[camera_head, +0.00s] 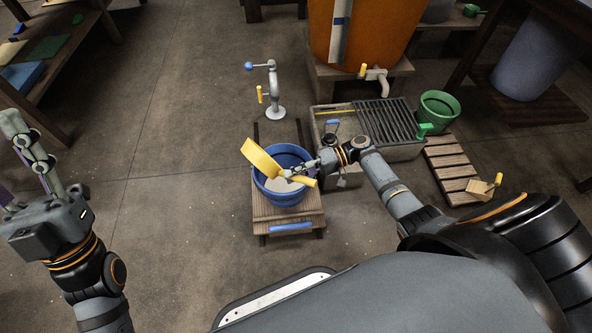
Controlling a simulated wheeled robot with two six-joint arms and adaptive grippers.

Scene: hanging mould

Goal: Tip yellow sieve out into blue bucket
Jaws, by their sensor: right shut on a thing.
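The blue bucket (284,196) stands on a low wooden stand, with pale material visible inside it. The yellow sieve (261,160) is steeply tilted over the bucket's left part, its rim turned on edge. My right gripper (296,173) is over the bucket and shut on the sieve's yellow handle, which shows at its right end over the bucket's rim. The inside of the sieve is hidden from this view. My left gripper (28,165) is raised at the far left, away from the bucket; its finger spacing is unclear.
The low wooden stand (262,222) has a blue handle at its front. A grey post (274,95) with a blue knob stands behind. A slatted basin (385,125), a green bucket (438,110) and a wooden pallet (455,170) are at the right.

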